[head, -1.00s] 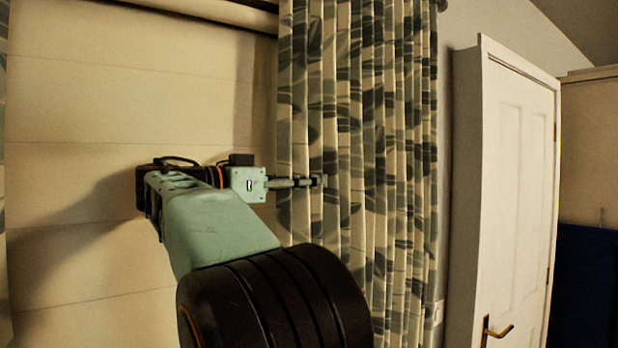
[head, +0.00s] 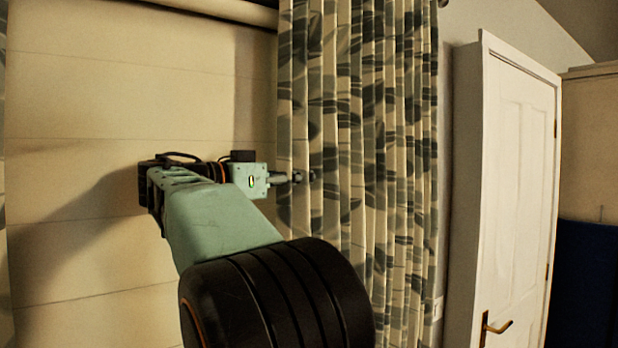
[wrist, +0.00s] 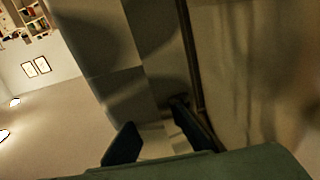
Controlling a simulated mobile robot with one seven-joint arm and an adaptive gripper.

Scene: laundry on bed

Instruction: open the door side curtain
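The door side curtain (head: 355,120), cream with grey-blue leaf shapes, hangs in folds at centre right in the head view, between the pale window blind and the door. My gripper (head: 305,177) is at the curtain's left part, about mid-height, its fingers pointing right. In the wrist view my gripper (wrist: 156,120) has its two dark fingers apart, with pale fabric between and beyond them. Patterned curtain fabric (wrist: 110,50) also shows above the fingers there. I cannot tell whether the fingers touch the fabric.
A pale blind (head: 80,110) covers the window behind my arm. A white door (head: 515,190) with a brass handle (head: 497,328) stands right of the curtain.

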